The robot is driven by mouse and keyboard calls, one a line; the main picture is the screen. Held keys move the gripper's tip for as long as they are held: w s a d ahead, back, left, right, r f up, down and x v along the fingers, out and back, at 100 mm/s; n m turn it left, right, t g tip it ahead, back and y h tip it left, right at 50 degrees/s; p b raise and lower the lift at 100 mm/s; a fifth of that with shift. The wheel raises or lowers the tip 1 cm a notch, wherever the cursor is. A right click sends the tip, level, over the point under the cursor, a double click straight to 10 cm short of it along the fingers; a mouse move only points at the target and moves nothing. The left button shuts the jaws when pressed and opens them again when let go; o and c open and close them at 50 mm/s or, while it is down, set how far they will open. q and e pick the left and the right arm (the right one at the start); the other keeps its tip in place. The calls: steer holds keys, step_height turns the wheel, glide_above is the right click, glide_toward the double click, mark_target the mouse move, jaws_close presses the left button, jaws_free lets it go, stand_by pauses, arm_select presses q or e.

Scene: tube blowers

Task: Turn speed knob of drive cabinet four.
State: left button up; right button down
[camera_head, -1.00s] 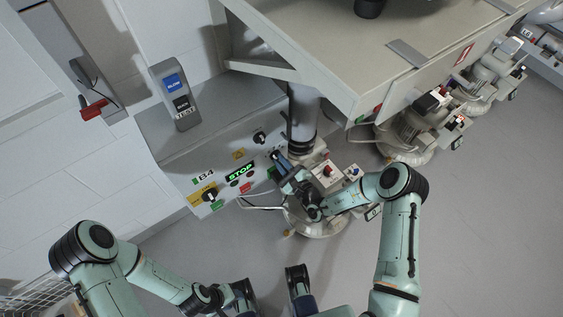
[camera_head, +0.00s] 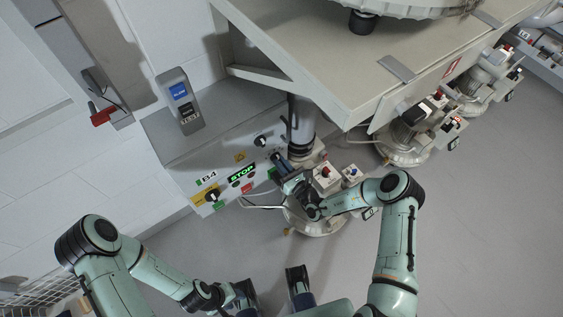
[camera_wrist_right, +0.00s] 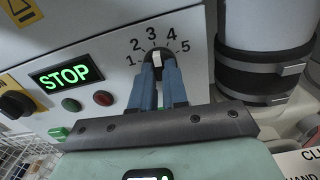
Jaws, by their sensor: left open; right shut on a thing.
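Drive cabinet B4 (camera_head: 205,178) has a green lit STOP display (camera_head: 241,172). Its black speed knob (camera_head: 262,140) is right of the display. In the right wrist view the knob (camera_wrist_right: 157,58) has a white mark and a dial numbered 1 to 5; I cannot tell its exact setting. My right gripper (camera_head: 276,156) reaches the panel from the right. Its two blue fingers (camera_wrist_right: 160,75) are shut on the knob, hiding its lower part. My left gripper (camera_head: 243,293) is open and low in the head view, away from the cabinet.
A second black knob (camera_head: 212,195) on a yellow plate sits left of the display. A grey pipe (camera_head: 302,125) stands just right of the speed knob. A beige table (camera_head: 300,65) overhangs the cabinet's right side. Blower units (camera_head: 410,135) line the right. Floor below is clear.

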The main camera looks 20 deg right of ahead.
steer(key=m+p, duration=0.1)
steer(key=m, duration=0.4)
steer(key=shift+m+p, duration=0.3)
steer(key=shift+p, duration=0.05)
steer(key=m, duration=0.3)
steer(key=shift+f+m+p, duration=0.1)
steer(key=shift+m+p, duration=0.2)
steer(key=shift+p, duration=0.1)
steer(key=shift+m, duration=1.8)
steer(key=c, duration=1.1)
jaws_free()
steer(key=shift+c, duration=0.2)
steer(key=shift+s+d, duration=0.1)
steer(key=v, duration=1.3)
steer(key=shift+p, duration=0.45)
steer(key=shift+s, duration=0.15)
